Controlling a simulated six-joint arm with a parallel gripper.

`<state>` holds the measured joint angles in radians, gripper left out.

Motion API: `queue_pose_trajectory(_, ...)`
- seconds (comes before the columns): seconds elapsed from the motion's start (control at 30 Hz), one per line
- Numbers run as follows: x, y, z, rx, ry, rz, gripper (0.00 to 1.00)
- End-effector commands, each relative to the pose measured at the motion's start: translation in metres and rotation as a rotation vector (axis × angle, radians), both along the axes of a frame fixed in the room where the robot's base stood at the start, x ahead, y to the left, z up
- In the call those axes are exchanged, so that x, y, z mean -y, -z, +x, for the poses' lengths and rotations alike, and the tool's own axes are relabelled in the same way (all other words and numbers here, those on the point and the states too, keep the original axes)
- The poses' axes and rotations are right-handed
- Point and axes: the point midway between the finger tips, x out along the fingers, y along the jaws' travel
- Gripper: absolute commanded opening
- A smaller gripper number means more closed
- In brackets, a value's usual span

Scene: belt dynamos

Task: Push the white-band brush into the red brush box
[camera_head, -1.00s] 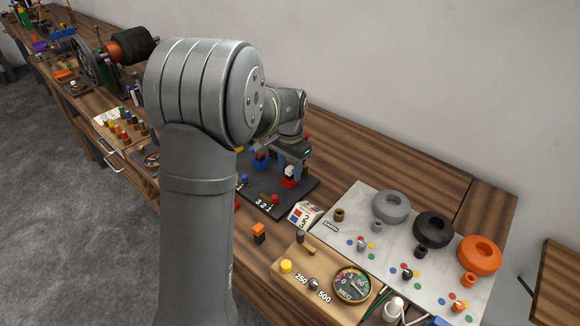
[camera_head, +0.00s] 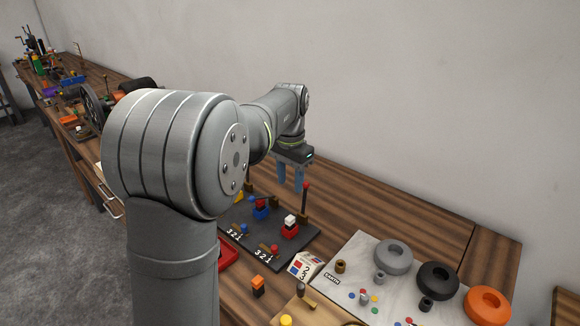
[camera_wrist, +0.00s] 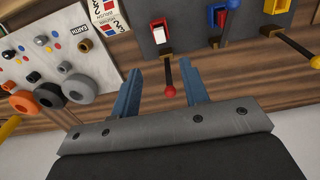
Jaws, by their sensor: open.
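The white-band brush (camera_head: 290,221) sits in the red brush box (camera_head: 289,233) on the black board, with its white part showing at the top. I cannot tell how deep it sits. The wrist view shows the white part (camera_wrist: 160,35) framed by the red box (camera_wrist: 154,22). My gripper (camera_head: 291,186) is open and empty, its blue fingers pointing down above and behind the red box. In the wrist view my gripper (camera_wrist: 160,64) has its two fingers spread, with the red-knobbed lever (camera_wrist: 170,91) appearing between them.
A blue brush box (camera_head: 261,213) stands left of the red one. The lever's red knob (camera_head: 306,185) rises close beside my fingers.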

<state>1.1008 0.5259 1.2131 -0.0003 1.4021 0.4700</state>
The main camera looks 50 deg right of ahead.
Motion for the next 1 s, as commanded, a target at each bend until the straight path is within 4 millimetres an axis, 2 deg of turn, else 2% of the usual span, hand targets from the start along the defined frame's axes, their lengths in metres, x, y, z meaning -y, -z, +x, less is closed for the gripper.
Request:
queue_pose_trajectory(0.1, 0.000, -0.020, 0.000, 0.001, 0.000, -0.003, 0.41)
queue_pose_trajectory(0.3, 0.000, -0.036, 0.000, 0.000, 0.000, 0.000, 0.41)
queue_pose_trajectory(1.0, 0.000, -0.037, 0.000, 0.000, 0.000, 0.000, 0.41)
